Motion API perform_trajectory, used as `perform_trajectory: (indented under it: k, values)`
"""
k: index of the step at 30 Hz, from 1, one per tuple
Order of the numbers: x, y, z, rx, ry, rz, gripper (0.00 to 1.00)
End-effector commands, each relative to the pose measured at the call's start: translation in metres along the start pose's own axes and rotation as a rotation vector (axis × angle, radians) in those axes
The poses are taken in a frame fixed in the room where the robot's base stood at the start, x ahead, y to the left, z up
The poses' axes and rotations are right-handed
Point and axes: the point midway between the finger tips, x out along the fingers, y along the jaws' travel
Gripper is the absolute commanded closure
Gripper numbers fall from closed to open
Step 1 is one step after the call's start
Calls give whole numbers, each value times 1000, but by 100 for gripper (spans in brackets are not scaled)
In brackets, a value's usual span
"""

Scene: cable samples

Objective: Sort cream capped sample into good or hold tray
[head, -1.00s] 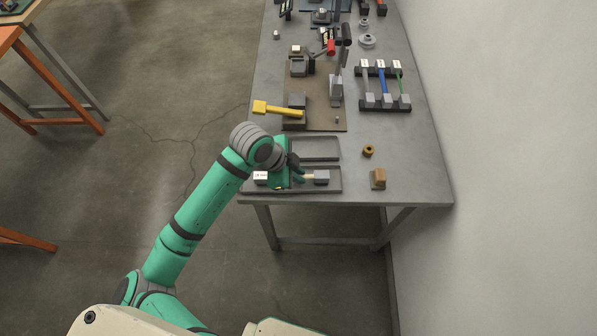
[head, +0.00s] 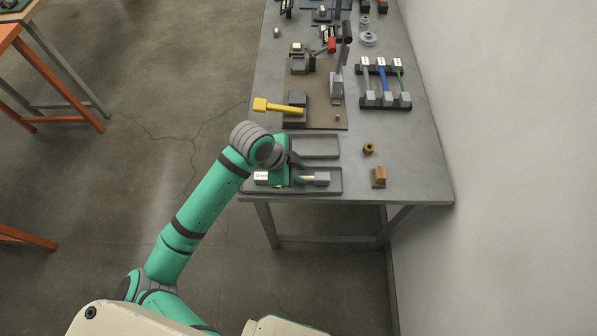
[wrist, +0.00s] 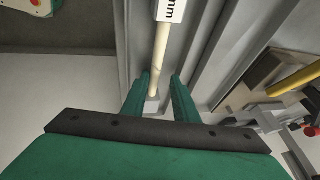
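The cream sample (head: 308,178) lies in the front tray (head: 336,189), with a white labelled end at the left and a grey cap at the right. My gripper (head: 298,172) is low over this tray, around the sample's middle, and partly hides it. In the wrist view the cream cable (wrist: 160,55) runs between the two green fingers of my gripper (wrist: 161,92). The fingers stand apart, with a gap to the cable at least on the right. The rear tray (head: 334,155) looks empty where it shows.
A brown board (head: 325,118) with a yellow-handled tool (head: 275,108) stands behind the trays. A rack (head: 388,102) with several cables is at the right. A brass ring (head: 369,148) and a wooden block (head: 379,177) sit right of the trays. The wall is close on the right.

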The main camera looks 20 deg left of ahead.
Motion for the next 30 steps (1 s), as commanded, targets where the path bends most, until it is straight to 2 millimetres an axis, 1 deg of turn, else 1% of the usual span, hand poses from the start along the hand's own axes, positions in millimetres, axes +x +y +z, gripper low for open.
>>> perform_trajectory:
  k: [4,8,11,18,21,25,30]
  values:
    - [2,2,1,-1,-2,7,67]
    - [-6,1,1,-1,-2,6,67]
    - [-19,1,1,0,-3,4,67]
    - [-66,0,1,1,-2,0,67]
    - [-82,0,0,0,-2,0,67]
    - [-98,0,0,1,0,0,67]
    - [-107,0,0,1,-1,0,67]
